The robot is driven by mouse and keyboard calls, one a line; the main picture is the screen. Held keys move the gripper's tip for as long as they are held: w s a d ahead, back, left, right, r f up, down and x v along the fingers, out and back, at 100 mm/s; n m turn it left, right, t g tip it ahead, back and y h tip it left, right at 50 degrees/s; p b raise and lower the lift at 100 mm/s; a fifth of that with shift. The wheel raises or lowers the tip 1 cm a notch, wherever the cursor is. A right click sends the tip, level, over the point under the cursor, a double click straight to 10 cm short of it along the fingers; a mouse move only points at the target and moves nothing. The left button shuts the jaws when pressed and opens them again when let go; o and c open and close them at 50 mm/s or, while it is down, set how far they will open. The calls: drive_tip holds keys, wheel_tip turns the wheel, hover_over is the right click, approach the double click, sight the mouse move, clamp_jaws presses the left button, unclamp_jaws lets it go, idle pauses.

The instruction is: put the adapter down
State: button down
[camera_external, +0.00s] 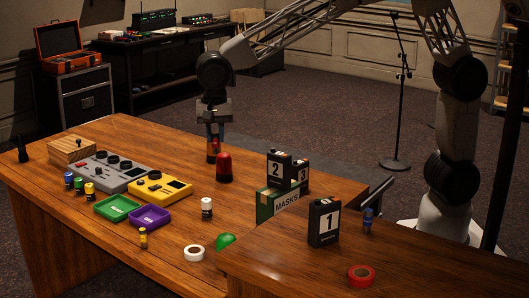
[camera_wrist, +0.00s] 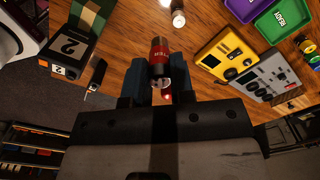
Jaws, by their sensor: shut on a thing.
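The adapter (camera_wrist: 159,56) is a small cylinder with a black end and a red band with lettering. In the wrist view it sits between the two fingers of my gripper (camera_wrist: 160,72), which is shut on it. In the external view my gripper (camera_external: 213,146) points down above the wooden desk, just behind and left of a red dome lamp (camera_external: 224,167). A little of the red adapter (camera_external: 213,149) shows there between the fingers. Whether its lower end touches the desk cannot be told.
A yellow box (camera_external: 160,186), grey mixer (camera_external: 110,170), green tray (camera_external: 118,208) and purple tray (camera_external: 149,218) lie left. A white-and-black cylinder (camera_external: 207,208) stands in front. Bare desk lies between.

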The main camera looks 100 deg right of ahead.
wheel_tip(320, 180, up, 7)
drive_tip(key=shift+f, duration=0.1)
drive_tip(key=s+a+n, duration=0.1)
drive_tip(key=s+a, duration=0.2)
drive_tip(key=a, duration=1.6)
drive_tip(key=n, duration=0.1)
hover_over(314, 268)
wheel_tip(314, 268, down, 4)
drive_tip(key=shift+f, duration=0.45)
drive_tip(key=shift+f, duration=0.1)
drive_tip(key=shift+f, duration=3.05)
drive_tip(key=shift+f, duration=1.85)
